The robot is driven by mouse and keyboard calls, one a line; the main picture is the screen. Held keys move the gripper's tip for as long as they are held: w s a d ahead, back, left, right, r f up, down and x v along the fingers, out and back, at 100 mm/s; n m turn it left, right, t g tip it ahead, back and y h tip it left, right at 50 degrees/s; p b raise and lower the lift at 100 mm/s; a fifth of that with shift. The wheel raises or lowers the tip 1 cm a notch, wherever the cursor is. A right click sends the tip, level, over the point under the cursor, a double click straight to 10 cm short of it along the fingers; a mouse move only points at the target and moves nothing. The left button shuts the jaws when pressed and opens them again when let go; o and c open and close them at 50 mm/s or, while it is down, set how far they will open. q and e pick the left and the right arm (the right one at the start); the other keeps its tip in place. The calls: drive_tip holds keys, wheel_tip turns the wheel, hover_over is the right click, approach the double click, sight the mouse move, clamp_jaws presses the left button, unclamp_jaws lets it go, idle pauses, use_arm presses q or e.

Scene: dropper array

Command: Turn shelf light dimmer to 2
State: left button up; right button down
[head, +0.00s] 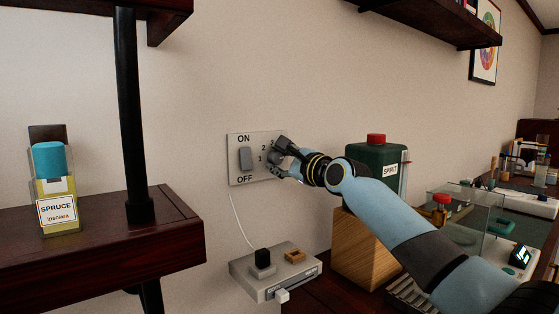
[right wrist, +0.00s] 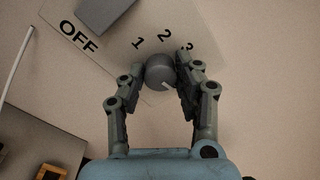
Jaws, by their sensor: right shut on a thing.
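The shelf light dimmer is a round grey knob (right wrist: 159,72) on a pale wall plate (head: 236,172) marked ON, OFF, 1 and 2. In the right wrist view the numbers 1, 2 and 3 stand in an arc around the far side of the knob. A short white mark shows low on the knob's face, to the right; I cannot tell which number it is set to. My right gripper (head: 279,156) is at the plate, its fingers (right wrist: 160,66) closed on both sides of the knob. In the head view the gripper mostly hides the knob. My left gripper is out of view.
A grey rocker switch (head: 246,159) sits left of the knob on the plate. Below is a grey control box (head: 272,280). A green SPIRIT container (head: 372,160) stands on a wooden block (head: 358,250) near my right arm. A SPRUCE bottle (head: 55,190) stands on the left shelf (head: 100,240).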

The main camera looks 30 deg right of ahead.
drive_tip(key=n+b, duration=0.1)
drive_tip(key=n, duration=0.4)
drive_tip(key=shift+f, duration=0.2)
drive_tip(key=n+b, duration=0.3)
drive_tip(key=n, duration=0.4)
drive_tip(key=shift+f, duration=0.15)
drive_tip(key=n+b, duration=0.2)
drive_tip(key=n, duration=0.1)
drive_tip(key=shift+n, duration=0.3)
drive_tip(key=n+b, duration=0.2)
drive_tip(key=n, duration=0.1)
drive_tip(key=shift+n, duration=0.4)
drive_tip(key=n+b, duration=0.2)
drive_tip(key=n, duration=0.4)
drive_tip(key=shift+d+y+b, duration=0.1)
drive_tip(key=shift+y+b, duration=0.2)
drive_tip(key=c, duration=1.2)
unclamp_jaws()
drive_tip(key=shift+o, duration=1.3)
